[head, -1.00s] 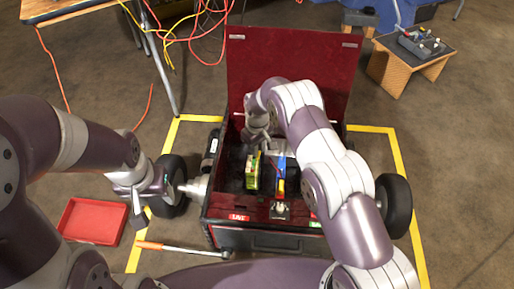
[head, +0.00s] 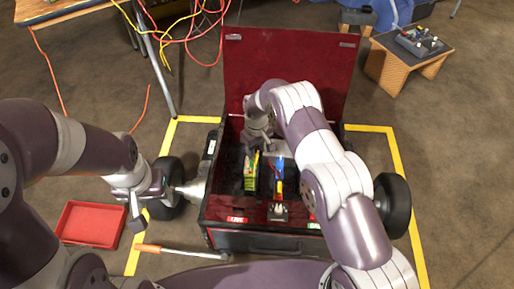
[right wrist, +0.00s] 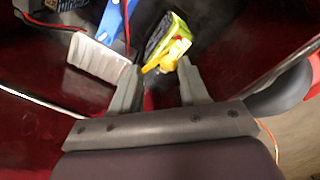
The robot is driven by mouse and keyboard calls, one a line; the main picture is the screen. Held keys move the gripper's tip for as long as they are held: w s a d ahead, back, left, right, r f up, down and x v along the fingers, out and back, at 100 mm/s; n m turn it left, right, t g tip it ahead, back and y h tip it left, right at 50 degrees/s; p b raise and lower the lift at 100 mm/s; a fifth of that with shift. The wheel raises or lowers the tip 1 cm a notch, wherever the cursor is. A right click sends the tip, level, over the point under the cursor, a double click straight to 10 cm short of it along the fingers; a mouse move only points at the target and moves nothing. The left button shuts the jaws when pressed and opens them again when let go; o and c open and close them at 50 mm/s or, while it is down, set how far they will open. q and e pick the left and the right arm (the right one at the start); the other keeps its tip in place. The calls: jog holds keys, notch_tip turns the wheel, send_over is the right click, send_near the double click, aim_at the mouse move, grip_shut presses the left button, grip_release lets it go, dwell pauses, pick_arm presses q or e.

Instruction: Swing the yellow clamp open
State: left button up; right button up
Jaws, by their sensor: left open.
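The yellow clamp (right wrist: 172,54) shows in the right wrist view, on the near end of a green-and-black block (right wrist: 158,34). In the head view the block (head: 251,172) stands inside the red-lined box (head: 268,240). My right gripper (right wrist: 157,70) is open, its two fingers apart, with the clamp between and just beyond the tips. I cannot tell whether either finger touches it. In the head view my right gripper (head: 257,145) is inside the box, partly hidden by its own arm. My left gripper (head: 137,222) is open and empty, outside the box on the left.
A blue part (head: 279,168) with a red wire stands right of the block. The box's raised lid (head: 290,70) is behind my right arm. A red tray (head: 92,224) and an orange-handled bar (head: 180,251) lie on the floor. Cables hang from a table at upper left.

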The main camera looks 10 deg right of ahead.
notch_tip(320, 180, up, 13)
jog(key=p, duration=0.5)
jog(key=shift+f, duration=0.2)
jog(key=s+d+r+m, duration=0.2)
jog(key=s+d+r, duration=0.2)
jog(key=s, duration=0.5)
jog(key=s+d+r+m, duration=0.2)
jog(key=s+d+r, duration=0.15)
jog(key=s, duration=0.55)
jog(key=s+d+r+m, duration=0.25)
jog(key=s+r, duration=0.25)
jog(key=s, duration=0.4)
notch_tip(320, 180, up, 36)
jog(key=d+t+p, duration=0.1)
jog(key=p, duration=3.2)
jog(key=shift+w+d+p, duration=0.15)
jog(key=shift+w+p, duration=0.15)
jog(key=shift+p, duration=0.1)
